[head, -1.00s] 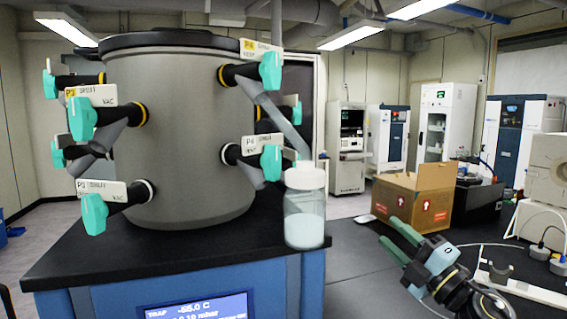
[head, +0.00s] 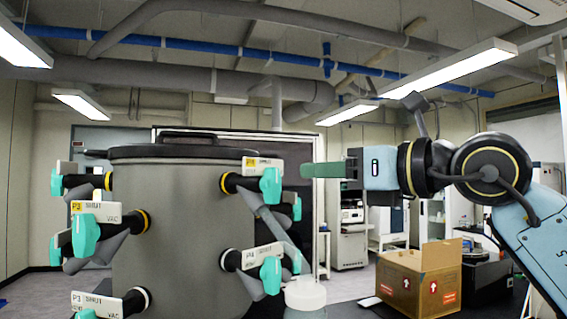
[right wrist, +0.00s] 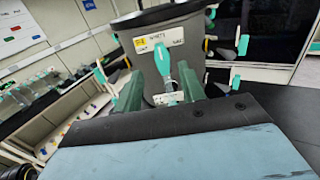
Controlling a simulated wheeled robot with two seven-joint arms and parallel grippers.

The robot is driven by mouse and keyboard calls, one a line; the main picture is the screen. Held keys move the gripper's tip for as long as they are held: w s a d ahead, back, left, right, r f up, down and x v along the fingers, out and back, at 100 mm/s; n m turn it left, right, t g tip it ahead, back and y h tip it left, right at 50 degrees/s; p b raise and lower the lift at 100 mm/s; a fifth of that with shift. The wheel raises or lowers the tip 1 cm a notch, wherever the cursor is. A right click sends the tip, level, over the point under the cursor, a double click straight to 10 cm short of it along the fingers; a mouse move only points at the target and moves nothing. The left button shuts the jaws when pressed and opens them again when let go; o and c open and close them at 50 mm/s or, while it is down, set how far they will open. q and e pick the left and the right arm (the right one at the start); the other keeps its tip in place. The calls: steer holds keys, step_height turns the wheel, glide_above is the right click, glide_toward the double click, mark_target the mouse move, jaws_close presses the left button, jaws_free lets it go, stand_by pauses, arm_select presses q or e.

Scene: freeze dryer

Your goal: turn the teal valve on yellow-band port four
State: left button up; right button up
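The yellow-band port with the yellow tag (head: 250,162) sits at the upper right of the grey drum (head: 165,235); its number is hard to read. Its teal valve (head: 270,185) hangs roughly upright at the port's end. My right gripper (head: 306,170) is level with it, just to its right and apart from it. In the right wrist view, the green fingers of the right gripper (right wrist: 160,82) are spread and empty, with the teal valve (right wrist: 162,62) ahead between them. My left gripper is out of view.
A white-band port labelled P4 with a teal valve (head: 270,274) is directly below. Several similar valves line the drum's left side. A white-capped jar (head: 305,295) stands beneath the gripper. A cardboard box (head: 420,282) stands farther right.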

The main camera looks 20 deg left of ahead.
mark_target(276, 172)
steer(key=p+x, duration=0.3)
steer(key=x, duration=0.4)
steer(key=shift+w+a+r, duration=0.1)
steer(key=shift+w+a, duration=0.1)
steer(key=shift+a, duration=0.15)
steer(key=shift+w+a, duration=0.2)
steer(key=shift+a, duration=0.3)
jaws_close()
